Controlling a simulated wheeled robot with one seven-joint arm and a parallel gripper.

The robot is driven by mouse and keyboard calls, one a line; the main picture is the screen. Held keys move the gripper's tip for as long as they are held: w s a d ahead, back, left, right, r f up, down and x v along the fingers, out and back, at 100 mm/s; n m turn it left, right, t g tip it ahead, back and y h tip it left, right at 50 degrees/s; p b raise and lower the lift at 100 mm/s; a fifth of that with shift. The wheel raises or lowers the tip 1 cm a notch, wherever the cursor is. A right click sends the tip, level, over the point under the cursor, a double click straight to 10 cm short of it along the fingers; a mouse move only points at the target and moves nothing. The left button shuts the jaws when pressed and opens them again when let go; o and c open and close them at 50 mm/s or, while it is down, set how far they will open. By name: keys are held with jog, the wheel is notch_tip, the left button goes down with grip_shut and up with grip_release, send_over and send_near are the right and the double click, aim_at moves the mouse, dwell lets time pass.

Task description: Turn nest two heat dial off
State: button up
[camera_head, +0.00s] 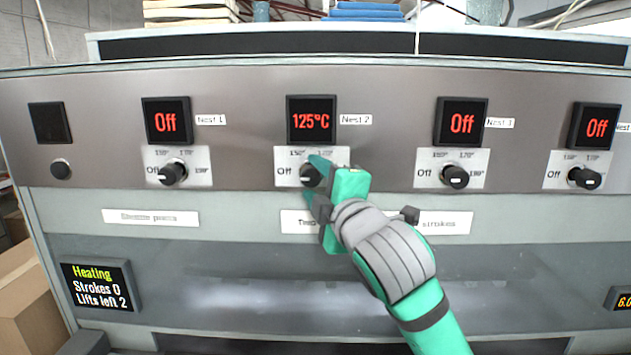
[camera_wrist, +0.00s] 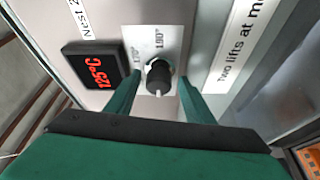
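The nest two heat dial (camera_head: 309,175) is a black knob on a white scale plate, below a display (camera_head: 311,120) that reads 125°C beside a Nest 2 label. In the wrist view the knob (camera_wrist: 158,74) has a pale pointer mark facing the camera. My green gripper (camera_head: 314,180) is at the dial in the head view and covers the right part of its plate. In the wrist view the open fingers (camera_wrist: 158,82) stand on either side of the knob, with gaps visible on both sides.
Similar dials stand in the same row: nest 1 (camera_head: 172,174) to the left, nest 3 (camera_head: 455,177) to the right, and another at far right. Their displays read Off. A small screen (camera_head: 97,286) at lower left reads Heating, Strokes 0, Lifts left 2. White labels sit below the dials.

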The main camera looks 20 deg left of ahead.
dwell(0.3)
jog(key=shift+s, duration=0.35)
jog(key=v, duration=1)
jog(key=shift+d, duration=0.35)
jog(key=shift+w, duration=0.1)
